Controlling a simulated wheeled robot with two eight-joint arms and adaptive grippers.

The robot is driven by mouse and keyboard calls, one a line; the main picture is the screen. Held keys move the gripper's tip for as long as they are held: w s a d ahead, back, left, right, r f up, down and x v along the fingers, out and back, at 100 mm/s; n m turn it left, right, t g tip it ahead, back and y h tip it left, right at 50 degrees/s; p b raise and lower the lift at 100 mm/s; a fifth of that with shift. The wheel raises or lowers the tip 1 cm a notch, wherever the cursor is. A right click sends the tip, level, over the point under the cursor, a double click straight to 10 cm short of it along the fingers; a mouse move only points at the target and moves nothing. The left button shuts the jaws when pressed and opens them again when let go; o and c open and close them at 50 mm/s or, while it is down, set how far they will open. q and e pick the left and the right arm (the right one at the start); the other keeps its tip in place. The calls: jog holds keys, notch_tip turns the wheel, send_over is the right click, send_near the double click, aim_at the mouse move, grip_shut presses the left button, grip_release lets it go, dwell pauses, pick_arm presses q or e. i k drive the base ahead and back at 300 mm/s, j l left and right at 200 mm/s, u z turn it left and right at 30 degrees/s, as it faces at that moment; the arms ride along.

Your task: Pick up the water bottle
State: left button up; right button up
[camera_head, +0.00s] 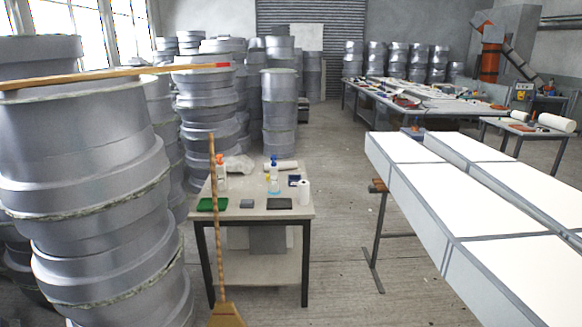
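A white bottle with an orange-red top (221,175) stands at the left back of the same table. Both are small in the picture, so I cannot tell for certain which one is the water bottle. Neither of my grippers is in view.
A green item (212,204), a dark pad (279,204) and a white roll (304,193) share the tabletop. A broom (226,316) stands before the table. Grey mould stacks (85,125) crowd the left. A long white-panelled structure (480,195) fills the right. Floor between is clear.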

aim_at(274, 167)
jog(key=i, duration=1.2)
jog(key=i+z, duration=0.1)
jog(key=i, duration=1.05)
jog(key=j, duration=0.1)
